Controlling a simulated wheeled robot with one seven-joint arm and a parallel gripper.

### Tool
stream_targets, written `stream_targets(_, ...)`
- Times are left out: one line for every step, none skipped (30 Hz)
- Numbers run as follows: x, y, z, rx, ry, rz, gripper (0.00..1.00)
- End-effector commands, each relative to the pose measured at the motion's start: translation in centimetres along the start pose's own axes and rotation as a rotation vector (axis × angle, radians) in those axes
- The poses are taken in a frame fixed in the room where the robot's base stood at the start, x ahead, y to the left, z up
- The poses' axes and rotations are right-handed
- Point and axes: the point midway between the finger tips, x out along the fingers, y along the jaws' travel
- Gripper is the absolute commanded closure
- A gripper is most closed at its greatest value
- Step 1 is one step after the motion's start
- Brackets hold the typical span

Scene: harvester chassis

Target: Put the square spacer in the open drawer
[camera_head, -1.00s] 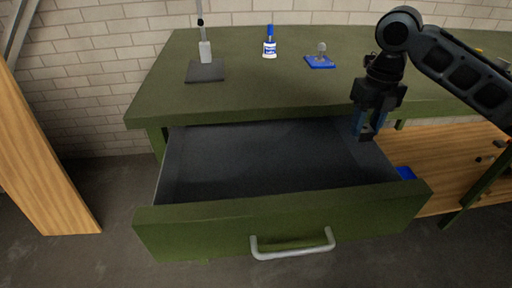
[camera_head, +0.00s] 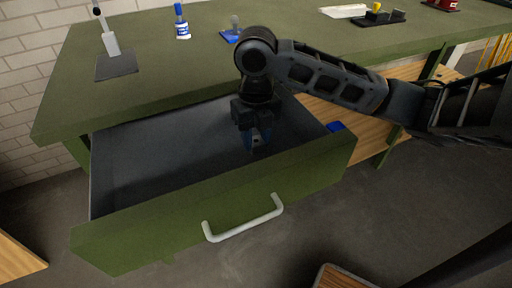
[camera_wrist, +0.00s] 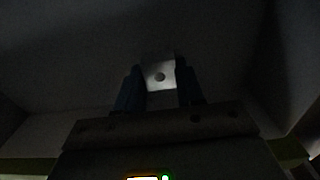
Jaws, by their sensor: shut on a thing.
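The square spacer (camera_wrist: 158,73) is a pale grey square piece with a round hole, between my blue fingertips in the wrist view. My gripper (camera_wrist: 160,92) is shut on it. In the head view my gripper (camera_head: 257,138) points down inside the open drawer, toward its right part, behind the front panel. The fingers hide most of the spacer there. The open drawer (camera_head: 185,205) has a green front, a silver handle and a dark grey inside. I cannot tell whether the spacer touches the drawer floor.
The green workbench (camera_head: 140,75) is above and behind the drawer. On it are a blue-capped bottle (camera_head: 182,22), a blue-based part (camera_head: 231,35) and a stand on a dark plate (camera_head: 115,64). The left part of the drawer is empty. A wooden shelf (camera_head: 345,115) lies right of the drawer.

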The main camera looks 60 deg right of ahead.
Motion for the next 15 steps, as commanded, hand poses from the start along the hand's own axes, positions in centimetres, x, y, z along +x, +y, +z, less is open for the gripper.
stream_targets(0.4, 0.0, 0.0, 0.001, 0.001, 0.000, 1.00)
stream_targets(0.7, 0.0, 0.0, 0.001, 0.002, 0.001, 1.00)
stream_targets(1.2, 0.0, -0.1, 0.001, 0.003, 0.002, 1.00)
stream_targets(1.6, 0.0, -0.1, 0.001, 0.003, 0.002, 1.00)
stream_targets(2.1, 0.0, -0.1, 0.001, 0.003, 0.001, 1.00)
stream_targets(2.7, 0.0, -0.1, 0.002, 0.004, 0.001, 1.00)
stream_targets(3.1, 0.0, -0.1, 0.002, 0.004, 0.001, 1.00)
stream_targets(3.5, 0.0, 0.0, 0.002, 0.002, 0.001, 1.00)
stream_targets(3.8, 0.0, 0.0, 0.001, 0.002, 0.001, 1.00)
stream_targets(3.9, 0.0, 0.0, 0.000, 0.002, 0.001, 1.00)
stream_targets(3.9, 0.0, 0.0, 0.000, 0.001, 0.001, 1.00)
stream_targets(3.9, 0.0, 0.0, 0.000, 0.001, 0.001, 1.00)
stream_targets(3.9, 0.0, 0.0, -0.001, 0.001, 0.001, 1.00)
stream_targets(3.9, 0.0, 0.0, -0.001, 0.001, 0.001, 1.00)
stream_targets(3.9, 0.0, 0.0, -0.001, 0.001, 0.001, 1.00)
